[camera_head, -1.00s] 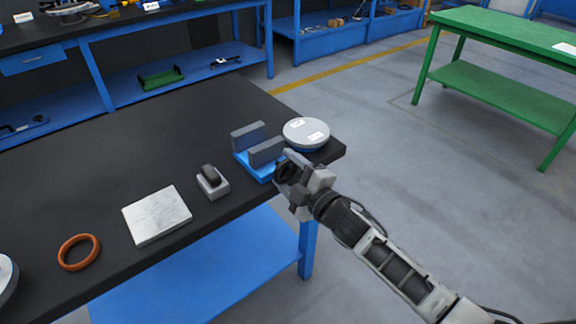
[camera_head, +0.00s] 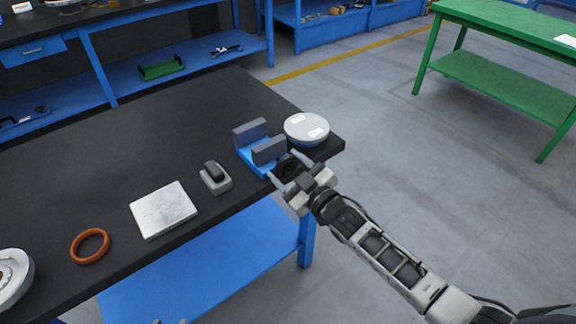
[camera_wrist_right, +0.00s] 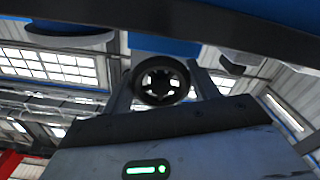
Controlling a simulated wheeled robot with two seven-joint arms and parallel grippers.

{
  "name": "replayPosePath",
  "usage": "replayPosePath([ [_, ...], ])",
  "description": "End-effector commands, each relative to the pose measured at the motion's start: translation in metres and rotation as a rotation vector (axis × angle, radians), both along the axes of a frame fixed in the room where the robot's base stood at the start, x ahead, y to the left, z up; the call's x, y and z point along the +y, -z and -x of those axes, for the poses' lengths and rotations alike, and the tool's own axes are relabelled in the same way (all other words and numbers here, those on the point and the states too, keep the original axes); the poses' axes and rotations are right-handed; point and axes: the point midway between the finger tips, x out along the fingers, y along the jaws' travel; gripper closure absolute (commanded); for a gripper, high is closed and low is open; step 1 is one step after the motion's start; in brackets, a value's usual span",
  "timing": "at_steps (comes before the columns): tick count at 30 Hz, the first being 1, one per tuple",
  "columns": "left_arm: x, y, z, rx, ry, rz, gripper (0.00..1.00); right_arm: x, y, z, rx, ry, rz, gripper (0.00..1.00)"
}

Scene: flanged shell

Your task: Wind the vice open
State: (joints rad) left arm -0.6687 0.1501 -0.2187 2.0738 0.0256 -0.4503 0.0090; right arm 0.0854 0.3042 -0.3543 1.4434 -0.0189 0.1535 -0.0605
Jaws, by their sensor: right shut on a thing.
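The vice has a blue base (camera_head: 250,164) and two grey upright jaws, the back one (camera_head: 250,132) and the front one (camera_head: 269,150), with a gap between them. It stands near the right end of the black bench. Its dark round handwheel (camera_head: 288,163) faces my right arm, partly hidden by the gripper. My right gripper (camera_head: 289,172) is shut on the handwheel. In the right wrist view the spoked wheel (camera_wrist_right: 160,65) sits between the two fingers. My left gripper is not in view.
A round grey-topped thing (camera_head: 306,127) stands close right of the vice. A small grey block with a dark top (camera_head: 215,178), a pale square plate (camera_head: 163,210) and an orange ring (camera_head: 90,246) lie to the left. The bench's front edge runs beneath the right gripper.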

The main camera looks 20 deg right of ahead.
Motion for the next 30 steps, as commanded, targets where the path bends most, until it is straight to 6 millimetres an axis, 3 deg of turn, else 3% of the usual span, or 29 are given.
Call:
replayPosePath([
  [18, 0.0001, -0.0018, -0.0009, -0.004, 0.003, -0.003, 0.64, 0.0004, 0.0013, 0.0007, 0.016, -0.001, -0.037, 0.63],
  [19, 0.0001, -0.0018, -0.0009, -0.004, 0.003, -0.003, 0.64, 0.0004, 0.0013, 0.0007, 0.016, -0.001, -0.037, 0.35],
  [21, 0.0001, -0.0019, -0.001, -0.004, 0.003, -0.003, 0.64, 0.0003, 0.0013, 0.0007, 0.016, -0.001, -0.036, 0.19],
  [30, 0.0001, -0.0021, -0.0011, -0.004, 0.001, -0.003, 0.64, -0.0004, 0.0007, 0.0016, 0.015, -0.001, -0.036, 0.19],
])
